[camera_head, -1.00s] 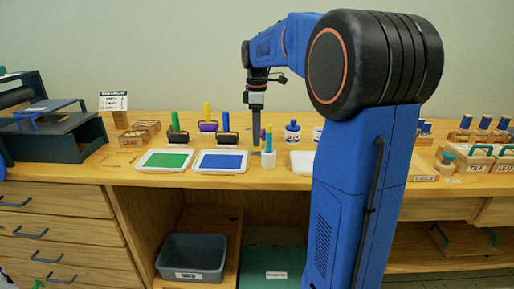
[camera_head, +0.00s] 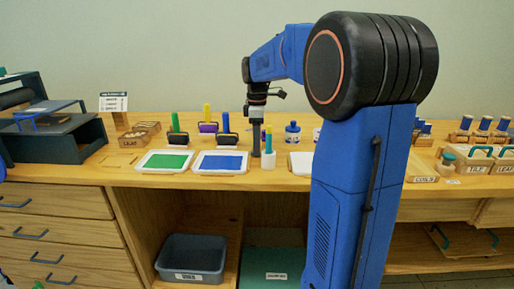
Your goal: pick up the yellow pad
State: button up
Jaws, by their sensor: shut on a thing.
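My gripper (camera_head: 256,152) points straight down at the middle of the counter, its dark fingers seen edge-on. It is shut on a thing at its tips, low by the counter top. That thing is hidden by the fingers; a yellow patch showed there in the earlier picture, so I take it to be the yellow pad. No clear yellow pad shows elsewhere. A green pad (camera_head: 166,161) and a blue pad (camera_head: 220,162) lie in white trays to the left of my gripper.
A white cup (camera_head: 268,159) with a yellow-topped stick stands right beside my gripper. Rollers with upright handles (camera_head: 208,122) stand behind the pads. A blue bottle (camera_head: 292,133) is behind to the right, and a pale tray (camera_head: 301,162) is to the right, partly hidden by my arm.

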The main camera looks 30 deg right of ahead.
notch_tip(320, 180, up, 10)
jog(key=shift+r, duration=0.1)
dwell(0.4)
